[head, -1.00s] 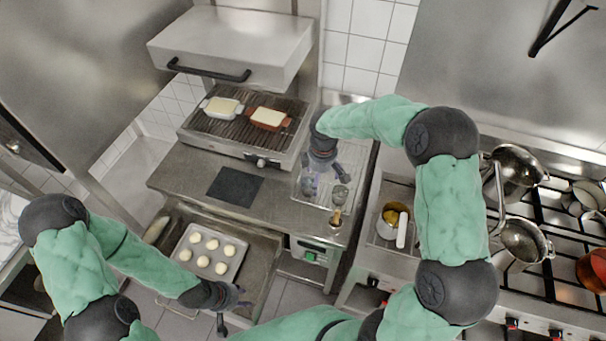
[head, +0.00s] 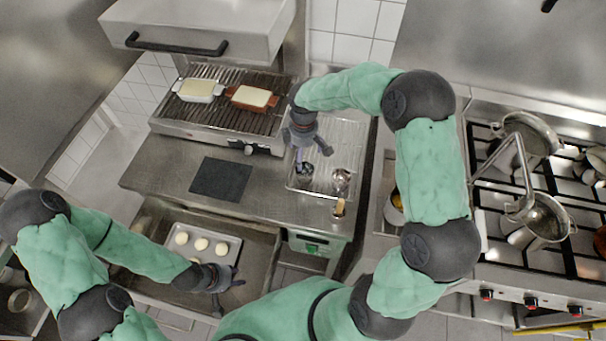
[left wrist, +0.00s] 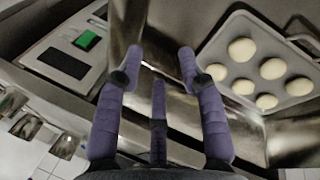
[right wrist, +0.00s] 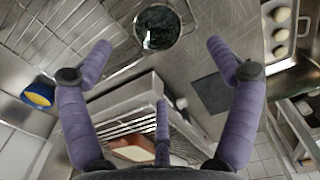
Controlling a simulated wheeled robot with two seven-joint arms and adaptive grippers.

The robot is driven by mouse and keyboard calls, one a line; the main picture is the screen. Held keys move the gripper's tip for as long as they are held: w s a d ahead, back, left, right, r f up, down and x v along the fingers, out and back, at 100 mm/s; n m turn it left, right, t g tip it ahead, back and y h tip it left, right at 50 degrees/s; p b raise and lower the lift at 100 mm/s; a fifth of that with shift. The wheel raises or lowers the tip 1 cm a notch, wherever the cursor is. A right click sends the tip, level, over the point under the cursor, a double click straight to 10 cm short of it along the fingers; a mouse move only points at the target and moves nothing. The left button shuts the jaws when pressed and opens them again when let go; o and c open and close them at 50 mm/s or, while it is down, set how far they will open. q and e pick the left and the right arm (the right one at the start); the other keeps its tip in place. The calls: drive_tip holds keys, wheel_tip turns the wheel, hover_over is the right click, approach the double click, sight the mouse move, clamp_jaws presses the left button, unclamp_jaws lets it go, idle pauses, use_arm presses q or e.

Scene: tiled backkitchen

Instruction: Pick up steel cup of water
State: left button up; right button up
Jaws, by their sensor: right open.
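A round cup with a dark, glossy inside (right wrist: 158,27), seemingly the steel cup of water, stands on the counter in the right wrist view, beyond my fingertips. My left gripper (left wrist: 155,68) is open and empty near the bun tray.
A brush-like item (head: 338,209) lies in front of the cups. A dark mat (head: 221,178) lies to the left. A grill holds a white dish (head: 198,90) and a red-brown dish (head: 252,97). The bun tray (head: 233,240) sits low in front. Pots crowd the stove (head: 490,200) at right.

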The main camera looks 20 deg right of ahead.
approach(305, 170)
drive_tip(key=f, duration=0.2)
drive_tip(key=s+f, duration=0.1)
drive_tip(key=f, duration=0.1)
drive_tip(key=s+a+f, duration=0.1)
drive_tip(key=f, duration=0.1)
drive_tip(key=shift+s, duration=0.2)
drive_tip(key=shift+a, duration=0.1)
drive_tip(key=c, duration=1.3)
